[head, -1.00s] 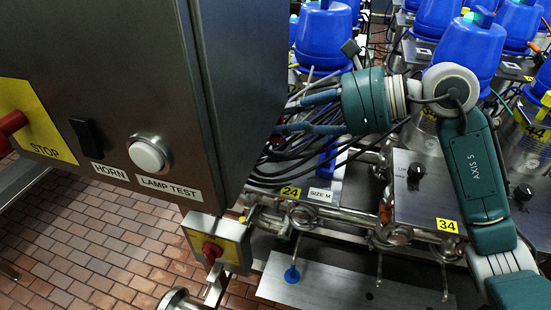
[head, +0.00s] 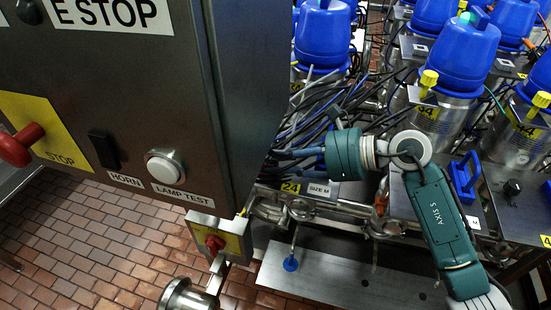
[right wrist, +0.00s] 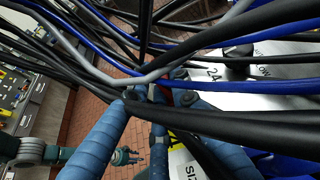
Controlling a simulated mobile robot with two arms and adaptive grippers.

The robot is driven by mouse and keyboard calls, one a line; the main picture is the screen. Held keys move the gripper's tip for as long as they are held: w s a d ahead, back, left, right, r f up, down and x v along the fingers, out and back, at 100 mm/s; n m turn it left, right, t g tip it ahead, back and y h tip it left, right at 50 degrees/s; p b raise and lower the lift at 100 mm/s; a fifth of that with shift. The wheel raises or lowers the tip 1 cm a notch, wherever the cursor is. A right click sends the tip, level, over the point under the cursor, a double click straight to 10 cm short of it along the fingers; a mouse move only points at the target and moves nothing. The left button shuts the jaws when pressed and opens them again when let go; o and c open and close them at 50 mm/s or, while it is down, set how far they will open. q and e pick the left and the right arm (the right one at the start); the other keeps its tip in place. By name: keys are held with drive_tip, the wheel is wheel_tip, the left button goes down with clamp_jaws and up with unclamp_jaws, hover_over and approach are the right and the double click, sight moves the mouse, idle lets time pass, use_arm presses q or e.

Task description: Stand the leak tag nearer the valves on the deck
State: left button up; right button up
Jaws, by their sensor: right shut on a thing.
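My right gripper (head: 276,154) points left among the cables above the label 24. Its tips are partly hidden by cables and the cabinet edge. In the right wrist view its blue fingers (right wrist: 150,98) are closed together. A small red bit (right wrist: 166,97) shows between the tips, mostly hidden; I cannot tell whether it is the leak tag. No leak tag can be made out elsewhere. The bare metal deck (head: 335,282) lies below the pipes and valves (head: 300,212). My left gripper (right wrist: 125,157) seems to show small in the right wrist view, its jaws unclear.
Dark, blue and grey cables (right wrist: 230,60) cross close around the right gripper. A steel control cabinet (head: 150,65) with a red stop knob (head: 18,148) fills the left. Blue-topped drums (head: 455,50) stand behind. A blue handle (head: 464,178) rises right of my arm.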

drive_tip(key=shift+f, duration=0.15)
drive_tip(key=o, duration=1)
drive_tip(key=shift+c, duration=0.2)
use_arm(q)
drive_tip(key=shift+a+f, duration=0.2)
drive_tip(key=shift+a, duration=0.25)
use_arm(e)
drive_tip(key=shift+r, duration=0.2)
drive_tip(key=shift+d, duration=0.35)
drive_tip(key=b+v, duration=0.5)
drive_tip(key=v, duration=0.5)
drive_tip(key=shift+s+d+r, duration=0.15)
drive_tip(key=shift+d, duration=0.15)
drive_tip(key=shift+s+d+r, duration=0.15)
drive_tip(key=shift+d+r, duration=0.05)
use_arm(q)
wheel_tip(320, 180, down, 5)
drive_tip(key=shift+r, duration=0.15)
